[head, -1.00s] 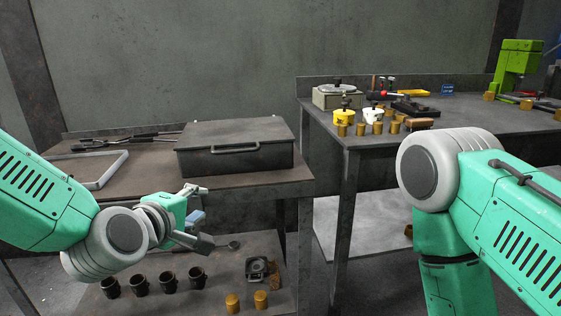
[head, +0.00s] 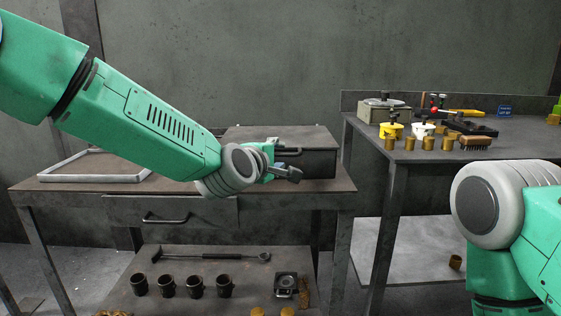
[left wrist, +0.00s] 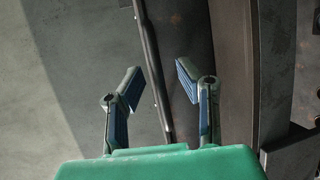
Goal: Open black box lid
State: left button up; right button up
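The black box (head: 320,164) sits shut on the left table, its lid (head: 285,133) flat on top. My left gripper (head: 286,161) is at the box's front face and covers its handle in the head view. In the left wrist view the two blue-padded fingers (left wrist: 157,80) are spread apart. A dark bar, which looks like the box handle (left wrist: 150,50), runs between them; whether a finger touches it I cannot tell. My right arm shows at the right edge of the head view, but its gripper is out of frame.
A grey frame (head: 95,179) lies on the left table (head: 75,188). A drawer with a handle (head: 166,218) is under its top. The right table (head: 400,153) holds pots, brass cylinders and a brush (head: 476,143).

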pick_arm(q)
jog(key=shift+w+a+f, duration=0.1)
jog(key=shift+w+a, duration=0.05)
jog(key=shift+w, duration=0.35)
jog(key=shift+d, duration=0.45)
grip_shut()
pick_arm(e)
jog(key=shift+f, duration=0.1)
pick_arm(q)
jog(key=shift+a, duration=0.1)
jog(key=shift+w+r+p, duration=0.1)
jog(key=shift+r+p, duration=0.25)
jog(key=shift+p, duration=0.45)
pick_arm(e)
jog(key=shift+w+r, duration=0.15)
jog(key=shift+r, duration=0.6)
